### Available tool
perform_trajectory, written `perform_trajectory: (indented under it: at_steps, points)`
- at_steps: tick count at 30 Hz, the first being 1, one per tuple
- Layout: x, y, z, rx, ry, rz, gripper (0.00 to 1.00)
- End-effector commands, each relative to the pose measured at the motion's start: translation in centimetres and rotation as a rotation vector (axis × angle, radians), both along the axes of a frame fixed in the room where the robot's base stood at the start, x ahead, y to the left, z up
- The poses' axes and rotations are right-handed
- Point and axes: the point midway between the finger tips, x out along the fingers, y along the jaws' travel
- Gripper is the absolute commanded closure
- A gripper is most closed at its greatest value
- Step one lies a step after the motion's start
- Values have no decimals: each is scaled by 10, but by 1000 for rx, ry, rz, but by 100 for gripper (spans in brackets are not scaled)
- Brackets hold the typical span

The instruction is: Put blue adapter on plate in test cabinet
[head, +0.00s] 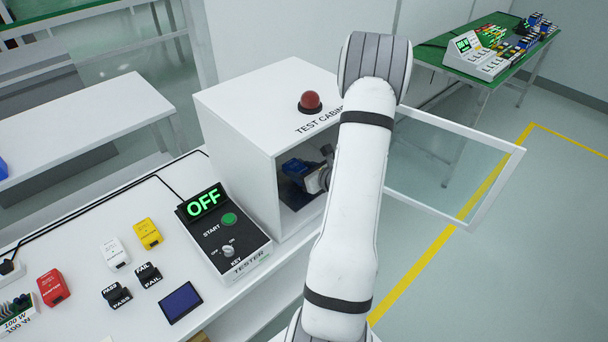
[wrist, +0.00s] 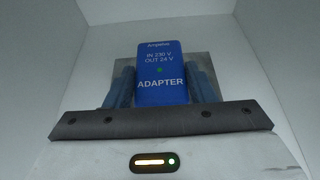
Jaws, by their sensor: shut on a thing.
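The blue adapter (wrist: 160,72) is between the two fingers of my gripper (wrist: 160,90) in the wrist view, its label facing the camera. A grey plate (wrist: 206,66) shows behind and beside it on the cabinet floor; I cannot tell whether the adapter touches it. In the head view my gripper (head: 318,178) reaches through the open front of the white test cabinet (head: 235,110), with the blue adapter (head: 297,168) inside. The dark plate (head: 296,198) shows below it. My arm hides part of the opening.
The glass door (head: 450,165) stands open to the right. The tester (head: 225,235) reads OFF beside the cabinet. On the table are a yellow adapter (head: 147,234), a white one (head: 115,253), a red one (head: 53,288), PASS and FAIL stamps (head: 132,286) and a dark blue pad (head: 180,302).

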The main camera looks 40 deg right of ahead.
Motion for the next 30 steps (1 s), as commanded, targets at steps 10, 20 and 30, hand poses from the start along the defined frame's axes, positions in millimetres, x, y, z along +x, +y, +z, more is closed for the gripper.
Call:
perform_trajectory:
  at_steps: [10,20,30]
  points:
    - [4,0,-29,0,-1,1,84]
    - [4,1,-33,0,-1,1,84]
    - [4,1,-32,1,1,2,29]
